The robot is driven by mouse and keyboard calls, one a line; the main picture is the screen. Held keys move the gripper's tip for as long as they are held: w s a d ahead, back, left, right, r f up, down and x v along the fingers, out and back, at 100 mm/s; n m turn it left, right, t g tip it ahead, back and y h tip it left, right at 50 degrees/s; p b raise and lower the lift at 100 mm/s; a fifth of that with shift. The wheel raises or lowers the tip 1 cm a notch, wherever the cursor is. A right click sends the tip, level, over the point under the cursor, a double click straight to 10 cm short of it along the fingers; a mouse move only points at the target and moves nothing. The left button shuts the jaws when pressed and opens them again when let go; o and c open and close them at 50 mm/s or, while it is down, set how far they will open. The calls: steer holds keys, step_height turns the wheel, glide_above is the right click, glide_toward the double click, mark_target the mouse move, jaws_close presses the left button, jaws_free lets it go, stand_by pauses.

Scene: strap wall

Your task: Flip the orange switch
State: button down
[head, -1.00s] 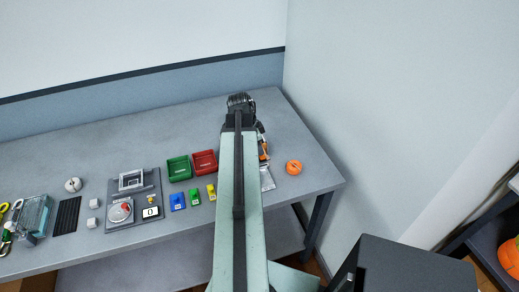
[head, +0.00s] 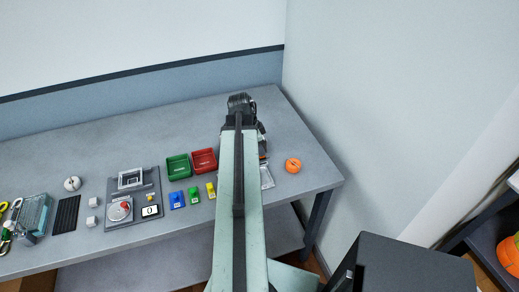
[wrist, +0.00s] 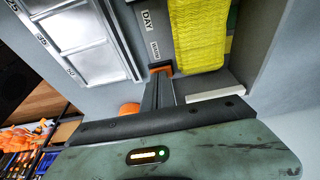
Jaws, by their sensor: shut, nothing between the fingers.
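In the wrist view a small orange part (wrist: 161,69), which looks like the orange switch, shows at the tips of my gripper (wrist: 158,82). My gripper is shut and empty. Its fingertips overlap the orange part in the picture; I cannot tell whether they touch it. A grey panel (wrist: 158,18) with a "DAY" label lies just beyond. In the head view my own arm covers the switch area and most of my gripper.
A metal tray (wrist: 85,45) and yellow mesh (wrist: 203,35) flank the gripper in the wrist view. An orange ball (head: 293,165) lies right of my arm. Red (head: 204,160) and green (head: 178,167) bins stand left. The table's right end is mostly clear.

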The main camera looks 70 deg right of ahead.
steer(key=shift+r, duration=0.15)
steer(key=p+v, duration=1.3)
steer(key=shift+s+d+r, duration=0.15)
steer(key=shift+s+r, duration=0.15)
steer(key=shift+r, duration=0.1)
steer(key=shift+w+d+p, duration=0.3)
steer(key=shift+w+d, duration=0.15)
steer(key=shift+d, duration=0.15)
steer(key=shift+f, duration=0.1)
